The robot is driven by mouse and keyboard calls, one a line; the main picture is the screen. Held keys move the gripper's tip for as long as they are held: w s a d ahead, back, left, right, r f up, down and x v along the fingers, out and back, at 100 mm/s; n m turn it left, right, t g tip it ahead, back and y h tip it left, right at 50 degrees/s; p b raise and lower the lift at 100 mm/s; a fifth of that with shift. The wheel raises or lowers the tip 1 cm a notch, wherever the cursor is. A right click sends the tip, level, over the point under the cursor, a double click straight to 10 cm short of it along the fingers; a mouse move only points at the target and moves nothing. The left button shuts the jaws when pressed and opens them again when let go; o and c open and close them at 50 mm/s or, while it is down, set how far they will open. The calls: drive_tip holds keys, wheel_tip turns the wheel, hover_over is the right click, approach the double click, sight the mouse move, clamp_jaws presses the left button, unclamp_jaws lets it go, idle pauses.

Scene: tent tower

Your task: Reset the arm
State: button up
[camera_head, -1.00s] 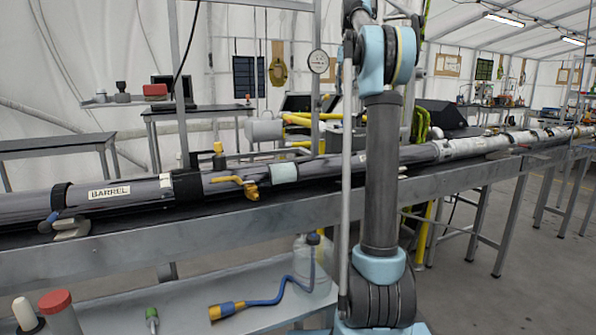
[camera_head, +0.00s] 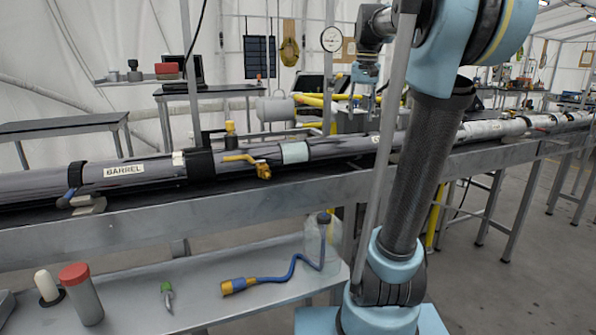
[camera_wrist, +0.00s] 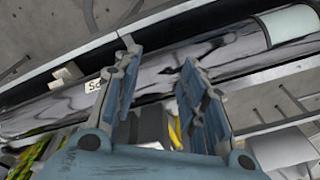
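My arm (camera_head: 428,165) leans to the right in the head view, its upper link bent over toward the pipe. My gripper (camera_wrist: 160,60) shows in the wrist view with its two blue-grey fingers spread apart and nothing between them. Beyond the fingers is the long grey pipe (camera_wrist: 180,68), running diagonally with a pale label. In the head view my wrist hangs near the pipe (camera_head: 220,163); whether my fingers touch anything cannot be told there.
The pipe lies along a metal bench (camera_head: 230,210) and carries a yellow-handled valve (camera_head: 262,171). On the lower shelf (camera_head: 205,283) are a red-capped container (camera_head: 82,292), a green-tipped tool (camera_head: 167,296), a blue hose (camera_head: 290,272) and a clear bottle (camera_head: 318,240). Grey floor is open at right.

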drive_tip(key=s+f+n, duration=0.1)
drive_tip(key=s+f, duration=1.1)
drive_tip(key=f, duration=0.4)
drive_tip(key=s+a+f+n+t, duration=0.1)
drive_tip(key=s+f, duration=1.2)
drive_tip(key=f, duration=0.4)
drive_tip(key=shift+s+a+f, duration=0.25)
drive_tip(key=shift+w+f, duration=0.2)
drive_tip(key=shift+w, duration=0.2)
